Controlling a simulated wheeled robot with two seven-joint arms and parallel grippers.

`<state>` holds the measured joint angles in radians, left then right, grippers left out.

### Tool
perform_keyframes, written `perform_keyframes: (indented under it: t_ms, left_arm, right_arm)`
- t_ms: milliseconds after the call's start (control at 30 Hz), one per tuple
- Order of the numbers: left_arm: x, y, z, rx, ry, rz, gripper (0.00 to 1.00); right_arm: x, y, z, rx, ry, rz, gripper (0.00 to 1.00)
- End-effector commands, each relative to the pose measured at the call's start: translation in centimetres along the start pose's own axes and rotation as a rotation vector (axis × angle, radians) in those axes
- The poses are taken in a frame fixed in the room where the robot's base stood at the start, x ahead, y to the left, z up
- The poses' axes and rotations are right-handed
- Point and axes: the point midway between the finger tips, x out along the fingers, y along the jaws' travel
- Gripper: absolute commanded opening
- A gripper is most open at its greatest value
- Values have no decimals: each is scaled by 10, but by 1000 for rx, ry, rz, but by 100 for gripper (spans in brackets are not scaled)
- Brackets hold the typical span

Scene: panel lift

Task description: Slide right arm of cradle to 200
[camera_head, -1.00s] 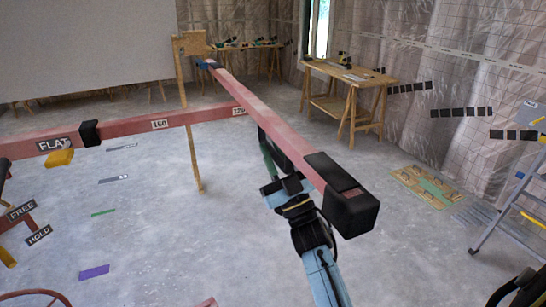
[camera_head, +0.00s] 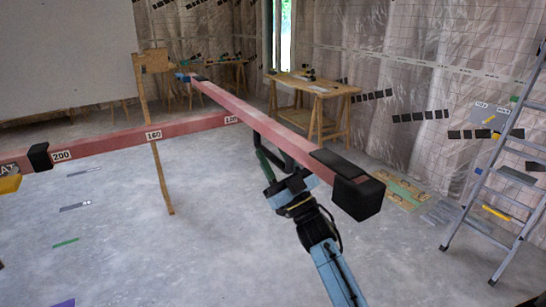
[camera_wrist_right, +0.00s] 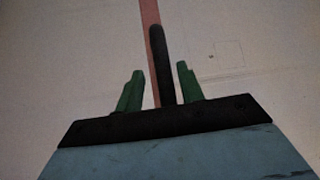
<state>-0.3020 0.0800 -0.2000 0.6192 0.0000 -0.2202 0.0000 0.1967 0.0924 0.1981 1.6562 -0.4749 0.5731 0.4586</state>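The right arm of the cradle is a long red bar (camera_head: 265,116) with a black end cap (camera_head: 358,195). A red crossbar (camera_head: 190,126) with labels 120, 160 and 200 (camera_head: 61,155) runs left from it into a black collar (camera_head: 40,157). The 200 label shows just right of the collar. My right gripper (camera_head: 278,172) is at the black handle (camera_head: 262,125) under the red bar. In the right wrist view its green fingers (camera_wrist_right: 160,82) stand on both sides of the black handle (camera_wrist_right: 161,60), with a visible gap on the left. My left gripper is out of view.
A wooden post (camera_head: 161,175) stands behind the crossbar. A wooden workbench (camera_head: 318,88) stands at the back, and a stepladder (camera_head: 512,180) at the right. A yellow piece (camera_head: 9,184) is cut off at the left edge.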

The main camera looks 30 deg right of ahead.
Motion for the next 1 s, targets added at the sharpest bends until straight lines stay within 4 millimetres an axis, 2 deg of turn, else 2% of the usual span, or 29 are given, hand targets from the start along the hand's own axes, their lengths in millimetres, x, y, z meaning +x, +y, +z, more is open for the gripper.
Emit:
perform_keyframes:
  t_ms: [267, 367, 700, 833, 1000]
  left_arm:
    - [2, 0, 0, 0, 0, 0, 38]
    - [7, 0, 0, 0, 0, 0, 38]
    - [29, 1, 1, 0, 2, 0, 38]
    - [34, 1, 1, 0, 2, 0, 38]
    - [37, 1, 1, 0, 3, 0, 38]
  right_arm:
    - [-7, -1, 1, 0, -1, -1, 38]
    - [-21, -1, 2, 1, -3, -1, 38]
    - [-97, -1, 3, 1, -5, -1, 38]
    - [-118, -1, 2, 0, -3, 0, 38]
    - [-132, 0, 1, 0, -1, -1, 38]
